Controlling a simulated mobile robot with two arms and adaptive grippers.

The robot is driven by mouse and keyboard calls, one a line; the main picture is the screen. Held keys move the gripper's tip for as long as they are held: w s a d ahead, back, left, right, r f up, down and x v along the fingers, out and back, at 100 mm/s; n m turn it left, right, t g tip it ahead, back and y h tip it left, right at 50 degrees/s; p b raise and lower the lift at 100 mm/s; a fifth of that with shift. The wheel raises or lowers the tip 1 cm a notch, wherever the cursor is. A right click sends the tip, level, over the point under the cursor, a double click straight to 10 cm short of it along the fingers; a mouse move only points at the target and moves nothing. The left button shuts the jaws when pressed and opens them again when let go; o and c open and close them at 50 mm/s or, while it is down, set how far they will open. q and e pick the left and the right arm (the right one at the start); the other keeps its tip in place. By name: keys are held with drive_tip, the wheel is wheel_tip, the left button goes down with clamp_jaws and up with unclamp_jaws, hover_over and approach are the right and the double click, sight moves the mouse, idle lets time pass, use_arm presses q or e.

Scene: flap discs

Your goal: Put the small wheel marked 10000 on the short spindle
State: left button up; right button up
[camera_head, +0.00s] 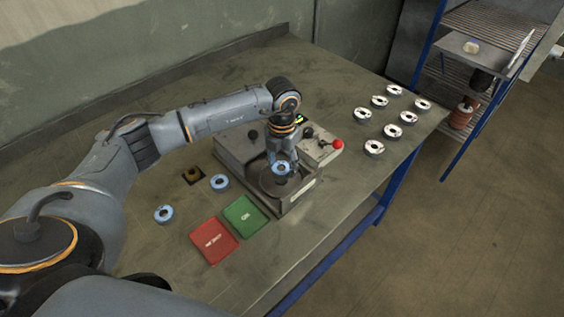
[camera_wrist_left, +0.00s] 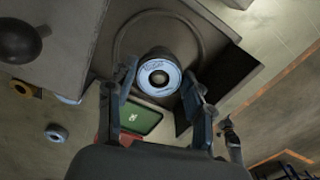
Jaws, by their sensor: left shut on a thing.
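A small wheel with a blue-ringed face (camera_head: 281,168) is held in my left gripper (camera_head: 280,163), over the round plate (camera_head: 268,186) of the grey machine. In the left wrist view the same wheel (camera_wrist_left: 158,75) sits between the two fingers, with the round plate behind it. Its marking is too small to read. I cannot tell whether the wheel touches anything below. No spindle shows; the wheel and gripper cover the middle of the plate. Two more blue-faced wheels lie on the table, one by the machine (camera_head: 219,182) and one farther left (camera_head: 163,214).
A red mat (camera_head: 214,241) and a green mat (camera_head: 245,216) lie before the machine. Several white-faced wheels (camera_head: 374,148) stand at the table's right end.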

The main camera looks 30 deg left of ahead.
use_arm(q)
drive_tip(key=shift+f+b, duration=0.8)
drive_tip(key=shift+f, duration=0.25)
drive_tip(key=o, duration=1.3)
drive_tip(key=shift+c, duration=0.2)
drive_tip(key=shift+o, duration=1.2)
drive_tip(key=shift+r+p, duration=2.3)
drive_tip(key=shift+r, duration=1.45)
